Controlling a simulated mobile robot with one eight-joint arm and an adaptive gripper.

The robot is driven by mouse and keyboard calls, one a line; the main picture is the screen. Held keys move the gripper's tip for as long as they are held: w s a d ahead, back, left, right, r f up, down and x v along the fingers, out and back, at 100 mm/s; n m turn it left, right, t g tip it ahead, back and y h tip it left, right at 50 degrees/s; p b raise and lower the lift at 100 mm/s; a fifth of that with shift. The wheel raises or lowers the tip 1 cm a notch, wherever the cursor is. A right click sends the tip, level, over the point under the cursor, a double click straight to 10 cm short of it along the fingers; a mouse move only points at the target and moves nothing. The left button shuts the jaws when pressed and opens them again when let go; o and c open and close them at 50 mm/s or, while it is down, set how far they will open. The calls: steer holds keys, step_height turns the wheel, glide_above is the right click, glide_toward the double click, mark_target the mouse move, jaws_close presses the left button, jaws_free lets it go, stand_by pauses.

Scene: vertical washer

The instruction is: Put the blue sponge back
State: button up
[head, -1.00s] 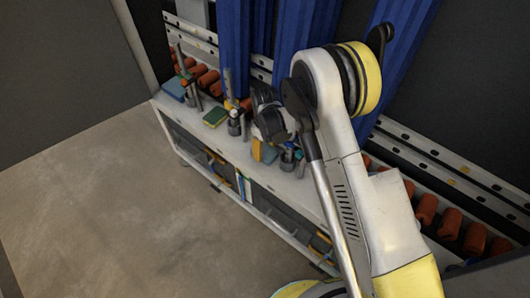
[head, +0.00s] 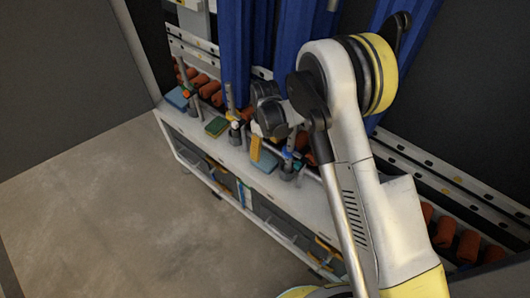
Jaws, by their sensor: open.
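A flat blue piece that looks like a sponge (head: 264,162) lies on the white shelf (head: 236,158), below my gripper in the picture. Another flat blue piece (head: 177,98) lies at the shelf's far left end. A green piece with a yellow edge (head: 216,127) lies between them. My gripper (head: 269,122) is dark and above the shelf, near the middle blue piece. It is open, with its fingertips hard to make out. I see nothing held in it.
Metal stands with coloured fittings (head: 235,125) rise from the shelf between the flat pieces. Orange rollers (head: 204,84) and blue hanging strips (head: 236,50) are behind. Bins (head: 222,178) sit below the shelf. The floor (head: 110,200) at left is clear.

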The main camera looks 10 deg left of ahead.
steer(key=shift+r+p, duration=0.6)
steer(key=shift+r, duration=1.65)
step_height(320, 180, up, 14)
steer(key=m+t, duration=0.1)
steer(key=m, duration=0.2)
glide_above(265, 160)
steer(key=d, duration=0.8)
steer(key=s+d+r+m+t, duration=0.2)
steer(key=s+d+r, duration=0.3)
steer(key=r, duration=0.4)
steer(key=s+d+r+m+t, duration=0.2)
steer(key=s+d+m, duration=0.1)
steer(key=s+d, duration=0.4)
steer(key=s+d+r+m+t, duration=0.2)
steer(key=s+d+r+m, duration=0.1)
steer(key=s+d, duration=0.5)
steer(key=shift+s+r+m, duration=0.35)
steer(key=shift+s+m, duration=0.15)
steer(key=shift+s, duration=0.65)
